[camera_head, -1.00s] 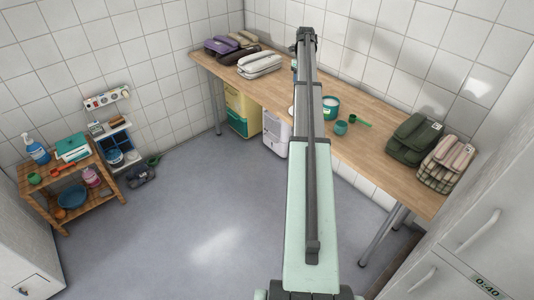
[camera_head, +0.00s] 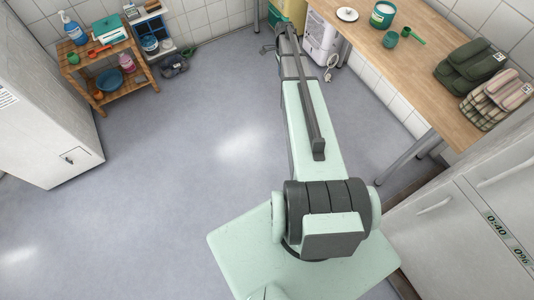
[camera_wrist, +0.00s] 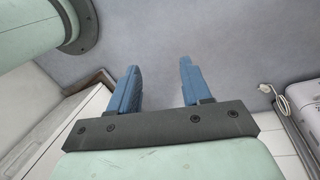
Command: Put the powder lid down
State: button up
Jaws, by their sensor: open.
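A white round lid (camera_head: 347,14) lies on the wooden table, at the top of the head view, with a small darker spot in its middle. A teal and white powder tub (camera_head: 383,15) stands just right of it, apart from it. My gripper (camera_wrist: 160,68) is open in the wrist view, with two blue fingers and nothing between them, over grey floor. In the head view my arm's end (camera_head: 284,30) is left of the table, away from the lid; its fingers cannot be made out there.
A green cup (camera_head: 390,40) and green scoop (camera_head: 413,37) are near the tub. The floor (camera_head: 190,170) is largely clear.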

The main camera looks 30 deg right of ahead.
jog(key=s+a+f+n+g, duration=0.1)
jog(key=s+a+f+n, duration=0.45)
jog(key=s+a, duration=0.35)
jog(key=s+a+f+n+g, duration=0.1)
jog(key=s+a+f+n, duration=0.45)
jog(key=s+a, duration=0.4)
jog(key=s+a+f+n, duration=0.1)
jog(key=s+a+n, duration=0.2)
jog(key=s, duration=0.4)
jog(key=s+a+f+n+g, duration=0.1)
jog(key=s+a+n, duration=0.3)
jog(key=s+a, duration=0.2)
jog(key=s+a+f+n+g+h, duration=0.1)
jog(key=s+a+f+n, duration=0.1)
jog(key=s, duration=0.7)
jog(key=shift+s+a+n, duration=0.35)
jog(key=shift+a+n, duration=0.55)
jog(key=shift+a, duration=0.3)
